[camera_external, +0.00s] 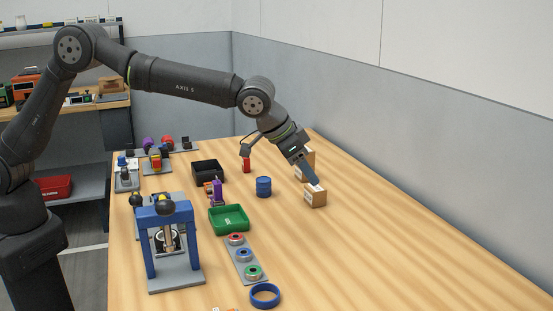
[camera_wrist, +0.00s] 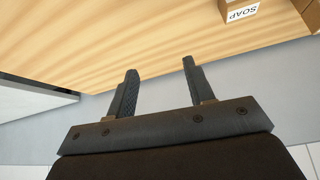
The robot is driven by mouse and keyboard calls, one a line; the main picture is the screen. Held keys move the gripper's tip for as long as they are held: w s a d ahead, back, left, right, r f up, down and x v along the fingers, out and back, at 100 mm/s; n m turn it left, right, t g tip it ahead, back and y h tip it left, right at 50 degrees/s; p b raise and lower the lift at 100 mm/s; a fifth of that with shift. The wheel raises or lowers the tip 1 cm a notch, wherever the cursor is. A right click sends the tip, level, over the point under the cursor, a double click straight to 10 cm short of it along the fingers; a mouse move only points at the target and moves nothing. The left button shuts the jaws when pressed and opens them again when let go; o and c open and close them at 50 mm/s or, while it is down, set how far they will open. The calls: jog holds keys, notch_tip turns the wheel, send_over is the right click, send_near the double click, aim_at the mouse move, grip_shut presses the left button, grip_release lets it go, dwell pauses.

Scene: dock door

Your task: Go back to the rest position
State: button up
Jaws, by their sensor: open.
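My gripper (camera_external: 310,176) reaches out over the wooden table (camera_external: 400,240), low and close to two cardboard boxes. In the wrist view my gripper (camera_wrist: 159,80) has its two fingers well apart, with nothing between them. The nearer box (camera_external: 315,195) stands by the fingertips in the external view; whether they touch it cannot be told there. The farther box (camera_external: 308,162) is partly hidden behind the gripper. A box with a SOAP label (camera_wrist: 242,12) shows at the top right of the wrist view, apart from the fingers.
A blue drum (camera_external: 263,187), a red item (camera_external: 246,164), a black bin (camera_external: 207,173) and a green tray (camera_external: 229,219) stand left of the gripper. A blue press frame (camera_external: 150,245) and a blue ring (camera_external: 265,296) are nearer. The table's right side is clear, below the wall.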

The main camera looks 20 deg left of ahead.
jog(key=shift+w+d+f, duration=0.2)
jog(key=shift+d+f, duration=0.05)
jog(key=shift+d, duration=0.5)
jog(key=shift+w+d+f, duration=0.15)
jog(key=shift+d+f, duration=0.05)
jog(key=shift+d, duration=0.5)
jog(key=shift+a, duration=0.15)
jog(key=s+a+r, duration=0.1)
jog(key=s+a, duration=0.1)
jog(key=a, duration=0.5)
jog(key=s+a+r, duration=0.1)
jog(key=s+a, duration=0.1)
jog(key=a, duration=0.5)
jog(key=shift+a+r+n+t, duration=0.2)
jog(key=shift+r+n+t, duration=0.1)
jog(key=shift+n, duration=0.1)
